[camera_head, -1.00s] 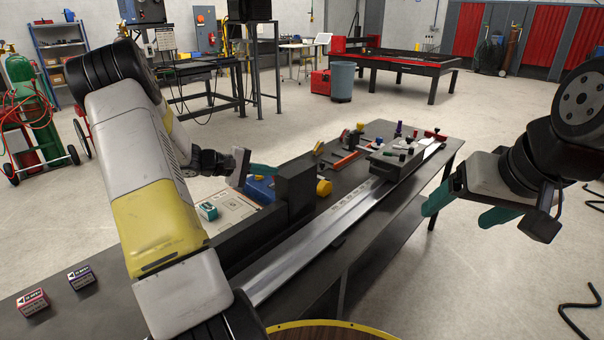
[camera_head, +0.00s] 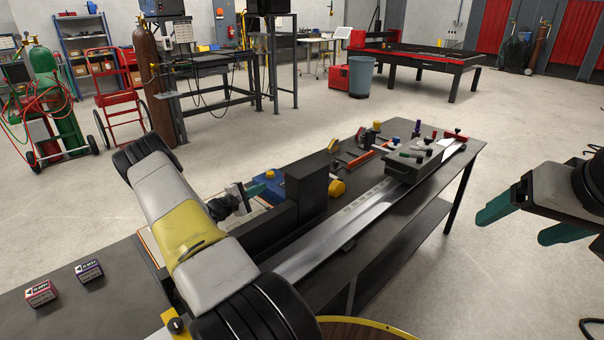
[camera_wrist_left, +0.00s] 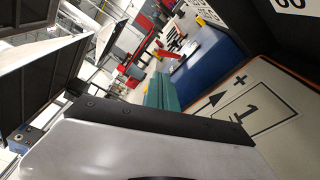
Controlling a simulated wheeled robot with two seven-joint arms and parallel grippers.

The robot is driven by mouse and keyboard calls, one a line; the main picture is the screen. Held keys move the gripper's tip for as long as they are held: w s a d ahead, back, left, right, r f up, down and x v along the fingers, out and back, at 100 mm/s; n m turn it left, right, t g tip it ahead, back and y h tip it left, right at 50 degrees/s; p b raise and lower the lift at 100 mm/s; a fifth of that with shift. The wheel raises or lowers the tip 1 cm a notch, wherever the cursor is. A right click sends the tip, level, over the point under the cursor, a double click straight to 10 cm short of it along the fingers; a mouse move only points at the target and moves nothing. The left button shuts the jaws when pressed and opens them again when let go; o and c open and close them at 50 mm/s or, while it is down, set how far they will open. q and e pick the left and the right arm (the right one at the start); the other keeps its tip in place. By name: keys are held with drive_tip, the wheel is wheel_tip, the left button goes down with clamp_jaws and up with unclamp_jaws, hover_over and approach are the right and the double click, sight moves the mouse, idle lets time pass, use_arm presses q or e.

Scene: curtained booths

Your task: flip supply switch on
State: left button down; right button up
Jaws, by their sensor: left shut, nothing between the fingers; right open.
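My left gripper (camera_head: 258,190) is shut and empty, low over the bench beside a blue box (camera_head: 270,180) and a dark upright block (camera_head: 308,187). Its teal fingers (camera_wrist_left: 162,92) in the left wrist view point toward the blue box (camera_wrist_left: 212,62). A red and white part shows near that box. A pale board (camera_wrist_left: 262,115) with an orange edge, a plus sign, an arrow and a boxed 1 lies beside the fingers. I cannot tell which part is the supply switch. My right gripper (camera_head: 530,222) is open and empty, off the bench at the right.
The dark bench (camera_head: 395,215) carries a long metal rail, a black fixture (camera_head: 412,160) and several small coloured tools. Two small boxes, one red (camera_head: 41,292) and one purple (camera_head: 89,270), sit at its near left. Open floor lies right of the bench.

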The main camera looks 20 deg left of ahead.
sight(279, 186)
use_arm(q)
drive_tip(key=x, duration=1)
